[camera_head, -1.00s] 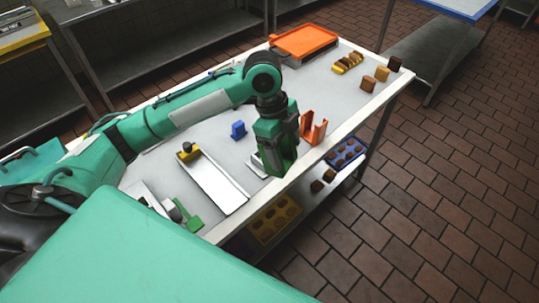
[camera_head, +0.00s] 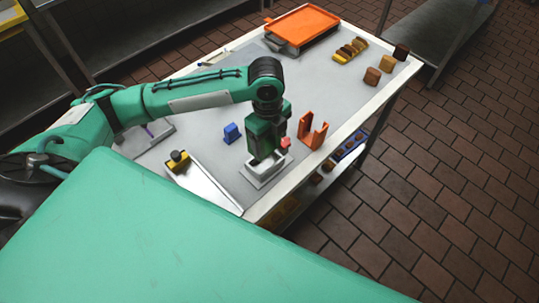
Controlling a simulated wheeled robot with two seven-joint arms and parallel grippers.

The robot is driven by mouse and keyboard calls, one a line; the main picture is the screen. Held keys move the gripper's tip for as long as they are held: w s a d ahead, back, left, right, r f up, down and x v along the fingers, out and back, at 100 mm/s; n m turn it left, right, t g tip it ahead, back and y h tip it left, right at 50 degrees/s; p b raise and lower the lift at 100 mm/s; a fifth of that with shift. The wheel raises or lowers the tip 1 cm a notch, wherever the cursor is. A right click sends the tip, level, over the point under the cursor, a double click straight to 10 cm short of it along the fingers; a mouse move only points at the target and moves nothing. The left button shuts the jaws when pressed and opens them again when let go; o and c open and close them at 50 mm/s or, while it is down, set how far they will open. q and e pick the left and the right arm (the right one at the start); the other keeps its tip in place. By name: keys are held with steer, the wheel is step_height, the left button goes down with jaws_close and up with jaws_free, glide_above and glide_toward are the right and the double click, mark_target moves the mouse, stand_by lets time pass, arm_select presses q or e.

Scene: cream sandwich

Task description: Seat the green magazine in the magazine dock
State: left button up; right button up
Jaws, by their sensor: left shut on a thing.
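My left gripper (camera_head: 263,153) is at the near side of the table, pointing down over the magazine dock. It is shut on the green magazine, which is mostly hidden by the dark fingers and gripper body. The magazine dock (camera_head: 267,183) is a small pale holder with a raised rim on a flat base. The gripper's lower end is right at its opening. I cannot tell how deep the magazine sits in it. A small reddish piece (camera_head: 285,143) shows at the gripper's right side. My right gripper is not in view.
An orange U-shaped holder (camera_head: 305,135) stands close to the right of the gripper. A blue block (camera_head: 231,133) stands to the left, and a pale chute (camera_head: 207,186) with a yellow-black piece lies nearer. An orange tray (camera_head: 303,22) is at the back. The table's middle is clear.

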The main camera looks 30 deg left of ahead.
mark_target(270, 152)
arm_select(q)
step_height(270, 152, down, 5)
steer(key=shift+p, duration=0.4)
steer(key=shift+f, duration=0.5)
step_height(270, 152, down, 3)
steer(key=shift+f+p, duration=0.2)
steer(key=shift+p, duration=0.25)
steer(key=shift+f, duration=0.3)
steer(key=o, duration=0.9)
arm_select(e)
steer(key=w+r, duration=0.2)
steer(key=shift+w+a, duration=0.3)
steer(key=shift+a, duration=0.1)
arm_select(q)
steer(key=shift+r, duration=0.15)
